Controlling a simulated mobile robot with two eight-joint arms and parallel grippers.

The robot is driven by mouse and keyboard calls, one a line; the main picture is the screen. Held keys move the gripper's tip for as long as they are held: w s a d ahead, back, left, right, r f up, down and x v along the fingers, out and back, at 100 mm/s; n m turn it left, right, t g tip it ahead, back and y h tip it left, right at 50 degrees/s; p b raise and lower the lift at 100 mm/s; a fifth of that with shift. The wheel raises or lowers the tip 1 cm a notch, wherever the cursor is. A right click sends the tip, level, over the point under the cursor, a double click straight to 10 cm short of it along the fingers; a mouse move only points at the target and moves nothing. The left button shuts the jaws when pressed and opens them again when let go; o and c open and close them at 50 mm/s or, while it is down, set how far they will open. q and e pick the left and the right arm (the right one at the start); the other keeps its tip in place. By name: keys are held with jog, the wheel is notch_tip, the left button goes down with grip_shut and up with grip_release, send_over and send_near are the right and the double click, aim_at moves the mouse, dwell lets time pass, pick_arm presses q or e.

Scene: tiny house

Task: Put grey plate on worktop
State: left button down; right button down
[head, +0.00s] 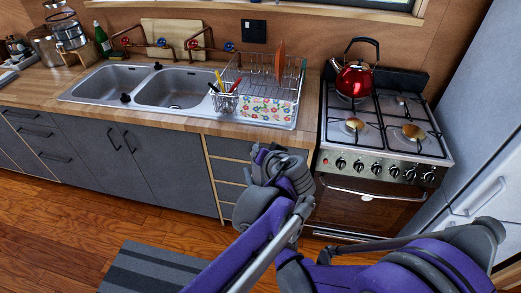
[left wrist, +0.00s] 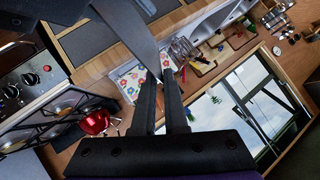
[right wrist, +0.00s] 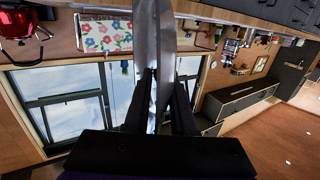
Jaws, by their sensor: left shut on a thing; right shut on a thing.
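In the left wrist view my left gripper (left wrist: 163,82) is shut on a grey plate (left wrist: 132,32), seen nearly edge-on as a tilted strip. In the right wrist view my right gripper (right wrist: 165,78) is shut on the grey plate (right wrist: 152,35), also nearly edge-on. The plate is held in the air; I cannot clearly make it out in the head view, where my purple arms fill the lower middle and right. The wooden worktop (head: 40,88) runs along the back wall, around the sink and beyond the hands.
A double sink (head: 172,88) and a wire dish rack (head: 290,90) with an orange plate (head: 280,60) occupy much of the worktop. A flowered cloth (head: 262,109) lies by the rack. At right, a red kettle (head: 356,80) stands on the stove (head: 385,130), beside a fridge (head: 480,90).

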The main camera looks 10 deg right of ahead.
dwell(0.9)
jog(key=c, duration=0.7)
grip_release()
jog(key=shift+s, duration=0.1)
